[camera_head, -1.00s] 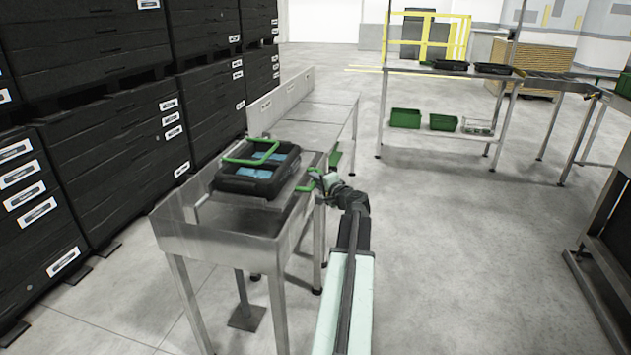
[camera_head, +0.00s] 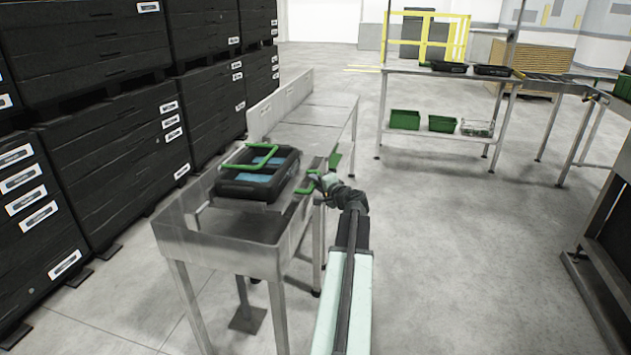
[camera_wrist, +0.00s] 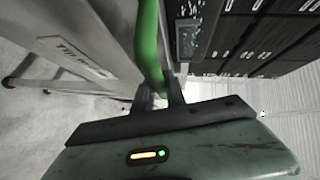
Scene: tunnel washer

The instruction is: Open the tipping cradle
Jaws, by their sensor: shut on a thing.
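The tipping cradle is a metal plate (camera_head: 240,204) on the near end of a steel stand, with a green bar frame (camera_head: 235,168) reaching over it. A black crate (camera_head: 258,178) with blue contents sits on it. A green lever (camera_head: 306,187) stands at the cradle's right side. My gripper (camera_head: 319,183) is at this lever. In the wrist view, the green lever (camera_wrist: 149,45) runs down to my gripper (camera_wrist: 160,98), which is shut on it. The exact contact is partly hidden by the fingers.
The stand has a raised rim and a deep sink-like near end (camera_head: 215,243). Stacked black crates (camera_head: 110,165) line the left. A rack with green bins (camera_head: 405,119) stands at the back. The floor right of my arm is clear.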

